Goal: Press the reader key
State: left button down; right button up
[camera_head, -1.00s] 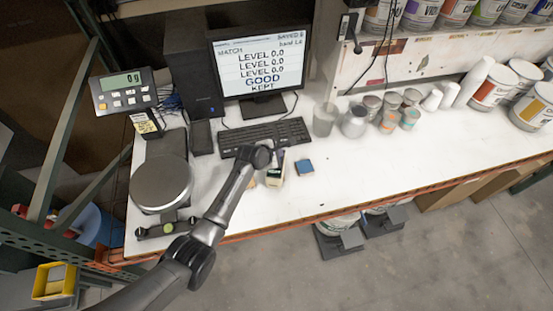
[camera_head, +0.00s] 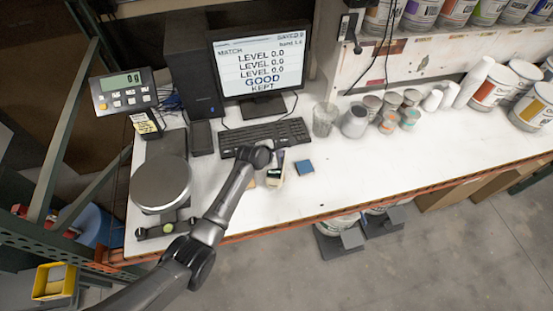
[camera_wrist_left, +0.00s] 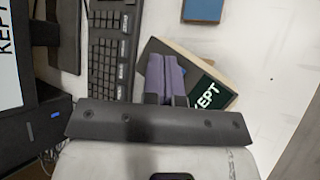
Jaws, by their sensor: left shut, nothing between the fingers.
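The reader (camera_wrist_left: 205,92) is a small light-bodied device with a dark green screen showing "KEPT". In the head view the reader (camera_head: 275,180) lies on the white bench in front of the keyboard, partly hidden by my arm. My left gripper (camera_wrist_left: 165,60) is shut and empty, its purple-grey fingers together over the reader beside its screen. My right gripper is not in view.
The keyboard (camera_head: 265,138) and monitor (camera_head: 260,65) stand behind the reader; the monitor reads "GOOD KEPT". A blue block (camera_head: 304,167) lies to the right. A scale (camera_head: 160,184) stands left. Several cups and jars stand back right. The front right bench is clear.

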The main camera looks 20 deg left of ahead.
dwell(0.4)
pick_arm(q)
jog(key=shift+f, duration=0.1)
jog(key=shift+f, duration=0.3)
dwell(0.4)
jog(key=shift+f, duration=0.35)
dwell(0.4)
dwell(0.4)
jog(key=shift+r+p, duration=0.8)
jog(key=shift+p, duration=0.2)
